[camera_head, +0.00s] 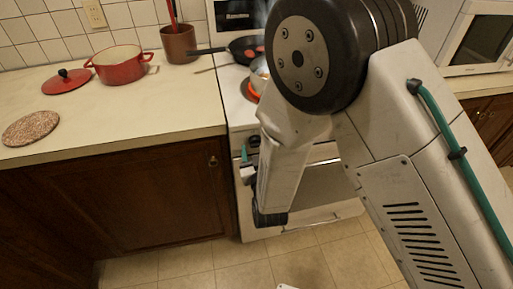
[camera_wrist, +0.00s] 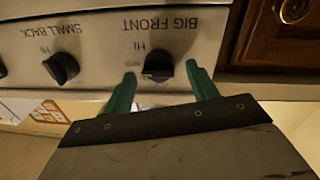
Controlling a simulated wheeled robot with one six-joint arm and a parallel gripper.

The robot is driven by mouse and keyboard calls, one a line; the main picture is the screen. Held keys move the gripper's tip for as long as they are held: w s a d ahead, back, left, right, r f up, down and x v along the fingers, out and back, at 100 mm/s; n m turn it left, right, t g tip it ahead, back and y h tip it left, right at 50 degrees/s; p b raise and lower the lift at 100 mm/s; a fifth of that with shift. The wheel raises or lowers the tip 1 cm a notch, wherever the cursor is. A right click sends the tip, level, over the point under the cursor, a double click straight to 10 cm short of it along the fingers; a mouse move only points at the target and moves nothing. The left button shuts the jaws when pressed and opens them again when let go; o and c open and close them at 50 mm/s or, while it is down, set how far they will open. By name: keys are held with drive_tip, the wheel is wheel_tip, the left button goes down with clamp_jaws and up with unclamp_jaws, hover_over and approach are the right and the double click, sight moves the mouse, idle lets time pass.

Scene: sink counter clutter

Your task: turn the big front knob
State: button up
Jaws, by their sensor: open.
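The big front knob (camera_wrist: 158,66) is a black knob on the stove's light front panel, below the upside-down label "BIG FRONT" in the wrist view. My gripper (camera_wrist: 161,73) is open, with one green finger on each side of the knob. The fingertips reach about level with the knob, and a gap shows on both sides. I cannot tell whether either finger touches it. In the head view, my gripper (camera_head: 246,157) is at the stove front's left end, mostly hidden by my arm.
A second black knob (camera_wrist: 61,68) labelled "SMALL BACK" sits to the left in the wrist view. A brown cabinet door (camera_wrist: 285,32) is at the right. On the stove is a dark frying pan (camera_head: 243,47). A red pot (camera_head: 120,66) stands on the counter.

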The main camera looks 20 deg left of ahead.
drive_tip(key=shift+w+a, duration=0.2)
drive_tip(key=shift+w, duration=0.2)
drive_tip(key=c, duration=1)
drive_tip(key=shift+o, duration=0.4)
drive_tip(key=shift+n, duration=0.5)
drive_tip(key=o, duration=0.9)
drive_tip(key=shift+v, duration=3.95)
